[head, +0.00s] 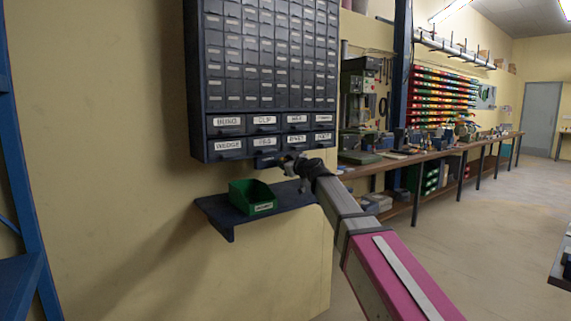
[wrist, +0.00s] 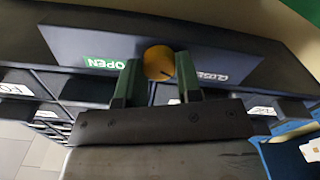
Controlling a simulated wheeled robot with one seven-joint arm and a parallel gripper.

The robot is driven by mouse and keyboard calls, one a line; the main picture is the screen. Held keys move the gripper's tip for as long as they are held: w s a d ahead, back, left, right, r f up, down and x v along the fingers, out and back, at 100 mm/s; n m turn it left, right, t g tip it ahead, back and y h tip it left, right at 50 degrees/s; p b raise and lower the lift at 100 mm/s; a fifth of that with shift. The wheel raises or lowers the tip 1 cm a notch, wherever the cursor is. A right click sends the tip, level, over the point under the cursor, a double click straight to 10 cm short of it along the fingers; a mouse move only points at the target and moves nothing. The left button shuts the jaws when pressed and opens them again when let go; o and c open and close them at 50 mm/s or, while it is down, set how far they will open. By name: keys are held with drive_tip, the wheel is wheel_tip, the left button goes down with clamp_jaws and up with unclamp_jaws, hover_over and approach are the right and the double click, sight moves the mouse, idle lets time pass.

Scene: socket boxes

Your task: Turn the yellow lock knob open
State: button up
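The yellow lock knob (wrist: 158,63) shows in the wrist view on a dark panel (wrist: 90,42). A green OPEN label (wrist: 104,63) is left of it and a CLOSED label (wrist: 209,77) right of it. The knob has a small dark mark at its lower right. My gripper (wrist: 160,72) has a finger close against each side of the knob and appears shut on it. In the head view my gripper (head: 284,161) is at the bottom edge of the drawer cabinet (head: 197,90); the knob is hidden there.
The cabinet has many small drawers, with labelled wider ones (head: 264,131) at the bottom. Below my gripper a dark wall shelf (head: 222,218) holds a green bin (head: 252,197). A workbench (head: 385,163) runs along the right; the floor right of my arm is clear.

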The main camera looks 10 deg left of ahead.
drive_tip(key=shift+m, duration=0.4)
drive_tip(key=m, duration=2.5)
drive_tip(key=shift+f, duration=0.2)
idle(0.3)
drive_tip(key=o, duration=0.9)
drive_tip(key=shift+w, duration=0.1)
drive_tip(key=shift+o, duration=0.2)
drive_tip(key=shift+d, duration=0.1)
